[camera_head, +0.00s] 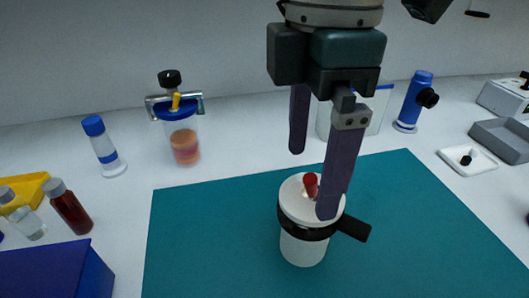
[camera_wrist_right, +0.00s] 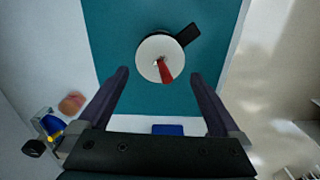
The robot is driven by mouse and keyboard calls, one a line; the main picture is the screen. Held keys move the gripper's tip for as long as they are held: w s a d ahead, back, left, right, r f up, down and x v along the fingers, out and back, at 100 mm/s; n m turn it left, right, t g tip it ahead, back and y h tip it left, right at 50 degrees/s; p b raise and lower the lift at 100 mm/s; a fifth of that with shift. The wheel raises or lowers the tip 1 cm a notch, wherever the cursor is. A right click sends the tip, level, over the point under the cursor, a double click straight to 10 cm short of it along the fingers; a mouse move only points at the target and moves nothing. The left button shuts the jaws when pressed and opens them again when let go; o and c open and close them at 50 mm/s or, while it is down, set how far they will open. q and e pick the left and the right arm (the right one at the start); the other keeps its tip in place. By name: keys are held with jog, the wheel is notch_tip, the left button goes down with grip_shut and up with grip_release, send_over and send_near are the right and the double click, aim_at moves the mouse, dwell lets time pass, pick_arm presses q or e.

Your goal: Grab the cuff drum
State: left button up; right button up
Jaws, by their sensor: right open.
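The cuff drum, as I take it, is a white cylinder (camera_head: 303,247) with a black band, a black side handle and a red knob on its top. It stands upright on a teal mat (camera_head: 210,235). My right gripper (camera_head: 312,183) points down above it, open and empty, and one finger covers part of the drum's top in the head view. In the right wrist view the drum (camera_wrist_right: 150,50) shows ahead of the spread fingertips (camera_wrist_right: 160,74), roughly centred between them. Whether a finger touches it I cannot tell. My left gripper is not in view.
At the back left stand a clamped jar (camera_head: 184,145) and a blue-capped bottle (camera_head: 104,148). A dark red bottle (camera_head: 70,207) and a blue box (camera_head: 55,275) are at left. A blue cylinder (camera_head: 412,105), white dish (camera_head: 467,161) and grey tray (camera_head: 502,140) stand right. The mat around the drum is clear.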

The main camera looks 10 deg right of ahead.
aim_at(309, 195)
jog(key=f, duration=0.5)
jog(key=f+b, duration=0.1)
jog(key=f, duration=0.2)
jog(key=shift+d+f, duration=0.15)
jog(key=shift+d, duration=0.1)
jog(key=shift+c, duration=0.2)
jog(key=c, duration=1.1)
jog(key=shift+c, duration=0.3)
